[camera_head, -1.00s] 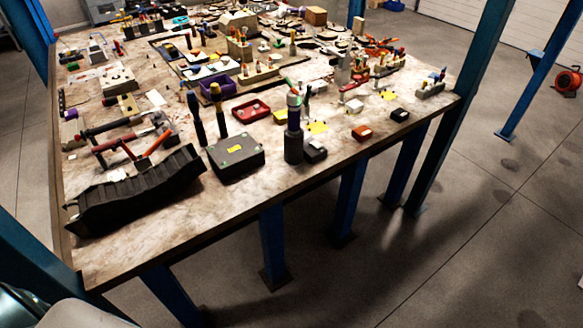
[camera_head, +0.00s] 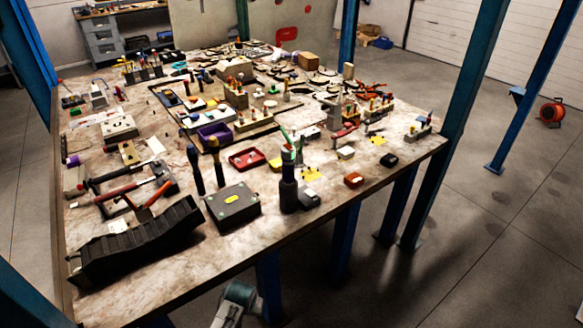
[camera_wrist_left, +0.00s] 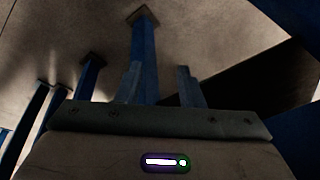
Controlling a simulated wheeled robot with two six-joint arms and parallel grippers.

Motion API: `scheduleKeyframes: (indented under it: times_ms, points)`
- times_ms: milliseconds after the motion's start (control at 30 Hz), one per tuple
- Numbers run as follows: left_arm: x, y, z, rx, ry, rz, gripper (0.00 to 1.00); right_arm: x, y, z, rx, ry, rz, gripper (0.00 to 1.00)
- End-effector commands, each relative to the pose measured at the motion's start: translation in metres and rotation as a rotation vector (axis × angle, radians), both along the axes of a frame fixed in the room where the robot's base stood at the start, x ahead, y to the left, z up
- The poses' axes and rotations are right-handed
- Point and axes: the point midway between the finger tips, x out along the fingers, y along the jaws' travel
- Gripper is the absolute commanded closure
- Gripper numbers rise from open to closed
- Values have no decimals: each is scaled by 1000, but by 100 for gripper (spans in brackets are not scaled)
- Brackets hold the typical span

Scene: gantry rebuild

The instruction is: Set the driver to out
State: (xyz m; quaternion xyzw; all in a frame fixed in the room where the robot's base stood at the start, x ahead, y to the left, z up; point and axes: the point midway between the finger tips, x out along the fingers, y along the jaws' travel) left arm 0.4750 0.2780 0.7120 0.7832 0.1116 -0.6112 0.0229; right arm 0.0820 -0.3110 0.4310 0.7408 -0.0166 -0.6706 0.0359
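A dark upright driver-like tool (camera_head: 289,180) stands near the front edge of the table, right of a flat dark box. It has a bluish-purple band and a pale top with a little red. Its setting is too small to read. In the left wrist view, my left gripper (camera_wrist_left: 159,86) has its two fingers apart with nothing between them. It is away from the driver, with blue posts and floor before it. A grey arm part of mine shows low in the head view, but no fingers can be made out there. My right gripper is not seen.
The table (camera_head: 190,277) is crowded. The dark box (camera_head: 233,206) and two upright handled tools stand left of the driver. A black curved holder (camera_head: 135,243) lies front left. Small red (camera_head: 354,180) and black blocks lie right. Blue posts (camera_head: 466,120) stand at the table's edge.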

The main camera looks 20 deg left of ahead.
Motion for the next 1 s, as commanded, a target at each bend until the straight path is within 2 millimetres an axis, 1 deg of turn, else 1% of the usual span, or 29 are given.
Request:
scheduleKeyframes:
  times_ms: [33, 100, 200, 433, 500, 667, 767, 867, 967, 1000]
  points:
    - [13, -1, 36, 0, -18, 20, 65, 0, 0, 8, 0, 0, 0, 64]
    - [23, -2, 70, 3, -27, 47, 65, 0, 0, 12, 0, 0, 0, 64]
    - [33, -2, 112, 3, -41, 83, 65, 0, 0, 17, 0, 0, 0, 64]
    - [46, -4, 196, -2, -72, 161, 65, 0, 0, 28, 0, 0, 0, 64]
    - [56, -6, 210, -6, -74, 188, 65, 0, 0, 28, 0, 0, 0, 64]
    - [84, -10, 226, -9, -78, 239, 65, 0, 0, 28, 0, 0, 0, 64]
    - [105, -13, 240, -13, -82, 274, 65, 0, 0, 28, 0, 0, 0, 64]
    - [129, -18, 257, -17, -88, 315, 65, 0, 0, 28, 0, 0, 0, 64]
    - [158, -24, 283, -20, -97, 366, 65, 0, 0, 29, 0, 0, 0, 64]
    - [171, -28, 296, -24, -100, 388, 65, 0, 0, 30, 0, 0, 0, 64]
